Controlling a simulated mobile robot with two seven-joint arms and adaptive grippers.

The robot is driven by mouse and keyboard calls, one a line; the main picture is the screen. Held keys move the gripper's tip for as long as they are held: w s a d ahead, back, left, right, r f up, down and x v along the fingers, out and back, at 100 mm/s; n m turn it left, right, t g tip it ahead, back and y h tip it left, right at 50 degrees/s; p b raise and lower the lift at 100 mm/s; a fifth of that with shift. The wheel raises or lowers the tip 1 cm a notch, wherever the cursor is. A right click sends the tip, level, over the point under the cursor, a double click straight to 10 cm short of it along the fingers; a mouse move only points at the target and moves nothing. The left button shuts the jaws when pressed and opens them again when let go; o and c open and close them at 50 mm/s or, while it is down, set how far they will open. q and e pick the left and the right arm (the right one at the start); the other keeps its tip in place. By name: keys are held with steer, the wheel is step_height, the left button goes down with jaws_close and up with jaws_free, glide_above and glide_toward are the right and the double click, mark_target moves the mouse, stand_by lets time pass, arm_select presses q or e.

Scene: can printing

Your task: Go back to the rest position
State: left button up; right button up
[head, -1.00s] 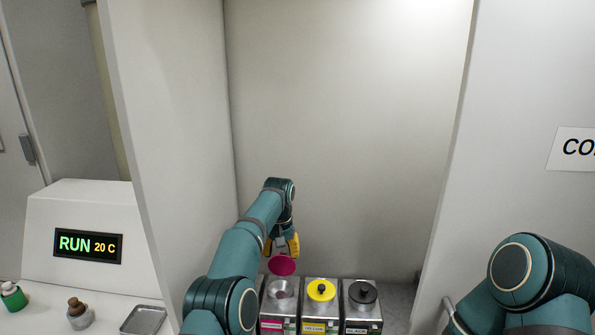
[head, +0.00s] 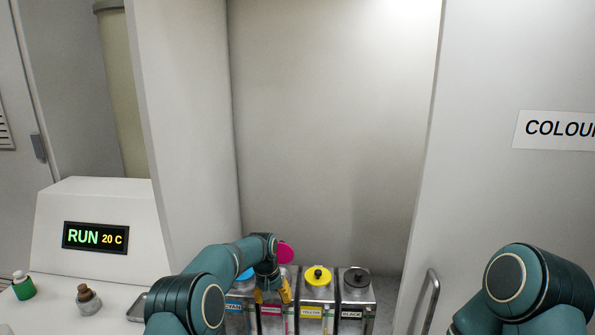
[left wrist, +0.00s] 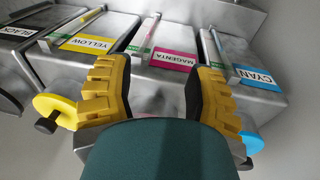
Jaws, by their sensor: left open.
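My left gripper (head: 272,291) is open and empty, low in front of the canisters. In the left wrist view its yellow pads (left wrist: 157,82) stand wide apart, with the magenta canister (left wrist: 173,63) between and beyond them. In the head view, a magenta lid (head: 286,253) shows behind my left wrist, raised above the canister row; how it is supported is hidden. My right arm is folded at the lower right; its gripper is out of view.
The cyan (head: 238,311), yellow (head: 318,293) and black (head: 357,297) canisters stand in a row. A handle (head: 430,300) is at right. A RUN 20 C display (head: 95,238), a green bottle (head: 23,286) and a brown-capped bottle (head: 87,299) are at left.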

arm_select(q)
steer(key=s+a+f+n+h+b, duration=0.15)
steer(key=s+f+b, duration=0.25)
steer(key=s+f, duration=1.25)
steer(key=s+a+f+b, duration=0.1)
steer(key=s+f+b, duration=0.1)
steer(key=s, duration=0.8)
steer(key=s+f+n+t+b, duration=0.1)
steer(key=s+b, duration=0.1)
steer(key=s, duration=0.8)
steer(key=shift+s+a+f+h, duration=0.35)
steer(key=shift+s+f+h, duration=0.05)
steer(key=shift+h, duration=0.05)
steer(key=shift+c, duration=0.7)
steer(key=shift+a+n, duration=0.15)
steer(key=shift+n, duration=0.1)
